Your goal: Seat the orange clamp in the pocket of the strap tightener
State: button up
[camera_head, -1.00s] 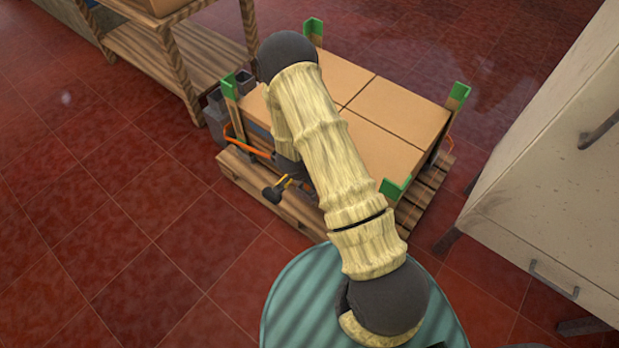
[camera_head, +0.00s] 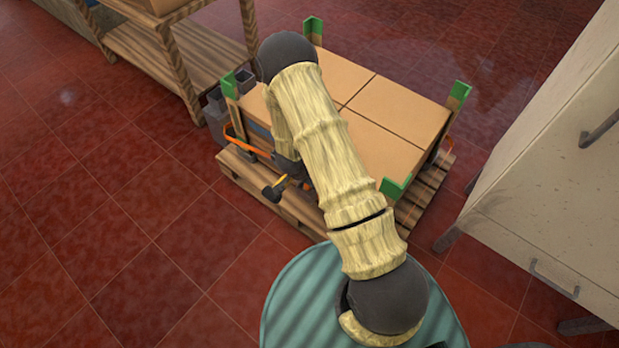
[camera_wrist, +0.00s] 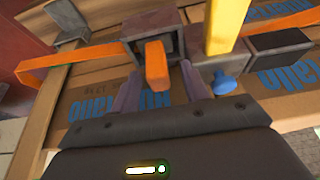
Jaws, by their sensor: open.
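The strap tightener is a dark grey housing (camera_wrist: 150,18) with a pocket facing me, in the wrist view. The orange clamp (camera_wrist: 157,66) is a small upright block at the pocket's mouth, its upper end against or inside the opening; I cannot tell how deep it sits. My gripper (camera_wrist: 160,75) is open, with one finger on each side of the clamp's lower part. My arm hides most of the tightener and the clamp there.
An orange strap (camera_wrist: 70,60) runs left from the housing and continues right (camera_wrist: 285,22). A blue knob (camera_wrist: 224,82) lies close to the right finger. Cartons (camera_head: 400,105) with green corner guards (camera_head: 395,188) stand on a wooden pallet (camera_head: 240,173). A cabinet (camera_head: 545,180) stands right.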

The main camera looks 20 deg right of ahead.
jog(key=p+v, duration=0.8)
jog(key=v, duration=0.9)
jog(key=shift+r, duration=0.25)
notch_tip(320, 180, up, 14)
jog(key=s+n+y, duration=0.1)
jog(key=n+y, duration=0.3)
jog(key=n, duration=0.1)
jog(key=s+d+r+n, duration=0.5)
jog(key=s+r+n, duration=0.1)
jog(key=s+r, duration=0.4)
jog(key=w+p+v, duration=0.3)
jog(key=p+v, duration=1)
jog(key=p, duration=0.1)
jog(key=w+r+p+v, duration=0.1)
jog(key=w+p+v, duration=0.2)
jog(key=p+v, duration=1.1)
jog(key=shift+w+a+r+p, duration=0.3)
jog(key=shift+w+r+p, duration=0.05)
jog(key=shift+w+p, duration=0.15)
